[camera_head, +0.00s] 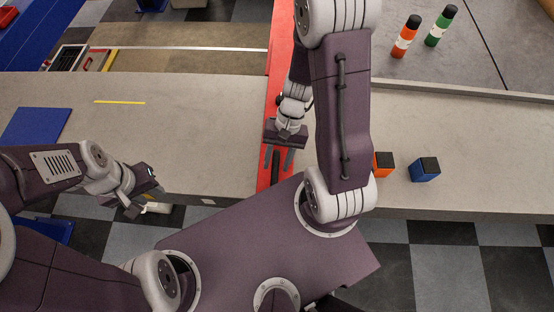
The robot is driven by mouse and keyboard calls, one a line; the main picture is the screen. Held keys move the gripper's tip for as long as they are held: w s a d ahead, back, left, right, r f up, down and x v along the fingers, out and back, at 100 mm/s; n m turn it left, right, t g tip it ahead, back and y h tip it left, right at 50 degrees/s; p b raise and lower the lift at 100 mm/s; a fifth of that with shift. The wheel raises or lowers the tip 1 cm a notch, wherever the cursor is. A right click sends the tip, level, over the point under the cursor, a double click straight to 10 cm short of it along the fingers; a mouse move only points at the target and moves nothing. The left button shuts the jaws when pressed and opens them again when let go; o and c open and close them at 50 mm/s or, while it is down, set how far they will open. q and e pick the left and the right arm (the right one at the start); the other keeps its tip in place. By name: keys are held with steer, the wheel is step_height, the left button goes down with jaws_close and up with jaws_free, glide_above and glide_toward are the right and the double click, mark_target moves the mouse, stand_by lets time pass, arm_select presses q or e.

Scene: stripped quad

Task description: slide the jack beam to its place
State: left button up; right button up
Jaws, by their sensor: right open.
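The jack beam, seen as a long red bar (278,60), runs from the top of the head view down across the grey counter to its near edge. Part of it is hidden behind my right arm. My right gripper (278,157) is open above the near end of the red bar, its fingers pointing toward the near edge. A dark narrow strip (275,172) on the bar shows between the fingers; I cannot tell whether they touch it. My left gripper (146,207) is off the counter's near edge at the left, away from the bar; its fingers are too small to read.
An orange block (383,164) and a blue block (425,170), both dark-topped, sit right of my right arm. A yellow strip (120,102) and a blue panel (36,127) are on the left counter, which is otherwise clear.

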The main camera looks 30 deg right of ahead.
jaws_close()
steer(key=shift+w, duration=0.1)
stand_by(1.2)
